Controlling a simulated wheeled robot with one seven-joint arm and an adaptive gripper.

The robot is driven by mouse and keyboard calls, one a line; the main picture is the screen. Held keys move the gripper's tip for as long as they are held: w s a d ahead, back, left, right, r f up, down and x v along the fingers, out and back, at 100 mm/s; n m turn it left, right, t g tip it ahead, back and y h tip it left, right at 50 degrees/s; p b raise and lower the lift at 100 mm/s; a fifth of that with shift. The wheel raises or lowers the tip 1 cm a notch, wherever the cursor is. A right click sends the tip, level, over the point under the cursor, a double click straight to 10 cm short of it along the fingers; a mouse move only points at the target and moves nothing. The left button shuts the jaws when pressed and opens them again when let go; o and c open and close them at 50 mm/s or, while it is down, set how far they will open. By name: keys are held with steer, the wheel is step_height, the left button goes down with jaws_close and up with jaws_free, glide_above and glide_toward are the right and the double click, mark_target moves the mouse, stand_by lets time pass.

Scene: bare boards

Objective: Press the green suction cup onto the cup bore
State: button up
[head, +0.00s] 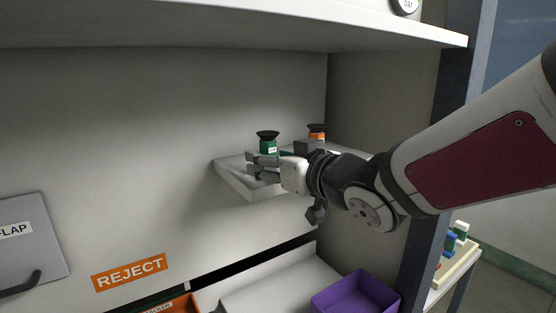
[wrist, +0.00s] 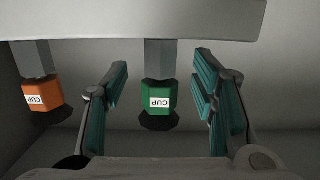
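The green suction cup (head: 268,147) has a black flared lip on top and a white label. It stands upright on a small pale wall shelf (head: 236,181). In the wrist view, which looks upside down, the green cup (wrist: 159,93), labelled CUP, sits on a grey post. My gripper (head: 257,165) is open at the shelf, beside the cup. In the wrist view the teal-padded fingers of my gripper (wrist: 161,80) stand on either side of the green cup, with a gap on both sides. I cannot make out the cup bore in either view.
An orange cup (head: 317,131) stands on the same shelf, and in the wrist view this orange cup (wrist: 42,97) is left of the left finger. A purple bin (head: 355,293) is below. An upper shelf (head: 300,25) overhangs. A REJECT label (head: 129,272) is lower left.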

steer(key=v, duration=0.7)
steer(key=shift+s, duration=0.25)
steer(key=shift+d, duration=0.1)
